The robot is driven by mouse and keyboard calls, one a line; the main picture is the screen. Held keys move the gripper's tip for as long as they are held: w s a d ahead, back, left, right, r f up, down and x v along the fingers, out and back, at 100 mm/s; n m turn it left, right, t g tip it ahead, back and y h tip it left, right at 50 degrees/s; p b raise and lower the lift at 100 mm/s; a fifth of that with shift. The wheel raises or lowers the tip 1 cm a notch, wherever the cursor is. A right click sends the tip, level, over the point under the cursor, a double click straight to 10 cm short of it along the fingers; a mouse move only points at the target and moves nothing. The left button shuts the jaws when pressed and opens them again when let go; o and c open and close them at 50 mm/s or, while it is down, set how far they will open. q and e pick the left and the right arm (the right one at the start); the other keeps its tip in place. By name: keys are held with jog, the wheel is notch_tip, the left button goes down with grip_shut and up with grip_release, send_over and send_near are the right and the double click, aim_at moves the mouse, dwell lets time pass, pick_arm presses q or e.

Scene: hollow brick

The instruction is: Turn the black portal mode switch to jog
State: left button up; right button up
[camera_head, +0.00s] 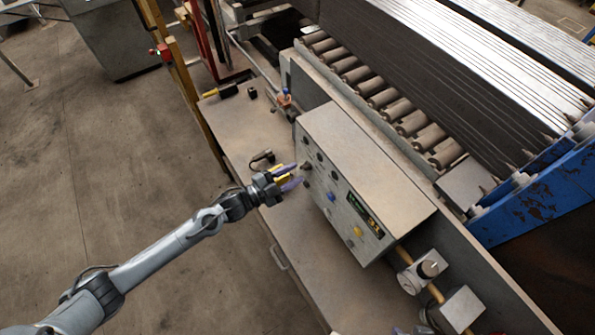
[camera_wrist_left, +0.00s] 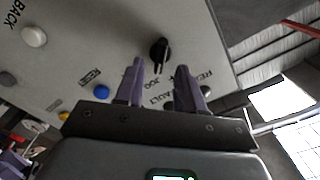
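The black mode switch (camera_wrist_left: 159,50) is on the face of a grey control box (camera_head: 375,165). In the left wrist view it lies just beyond and between my fingertips, with lettering that looks like JOG and REF below it. Its handle runs roughly up and down in that view; I cannot tell which setting it marks. My left gripper (camera_head: 296,175) is open and empty, its purple fingers (camera_wrist_left: 161,78) pointing at the box face close to the switch. Contact cannot be made out. Purple tips at the bottom edge of the head view (camera_head: 400,331) look like my right gripper, mostly cut off.
A blue button (camera_wrist_left: 101,92), a white button (camera_wrist_left: 34,37) and a yellow button (camera_head: 358,231) share the panel. The box stands on a grey bench (camera_head: 240,135) with small loose items. Behind it are rollers (camera_head: 385,97) and stacked dark slabs. Open floor lies left.

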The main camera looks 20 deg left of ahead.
pick_arm(q)
jog(key=b+v, duration=0.1)
jog(key=v, duration=0.7)
jog(key=shift+s, duration=0.1)
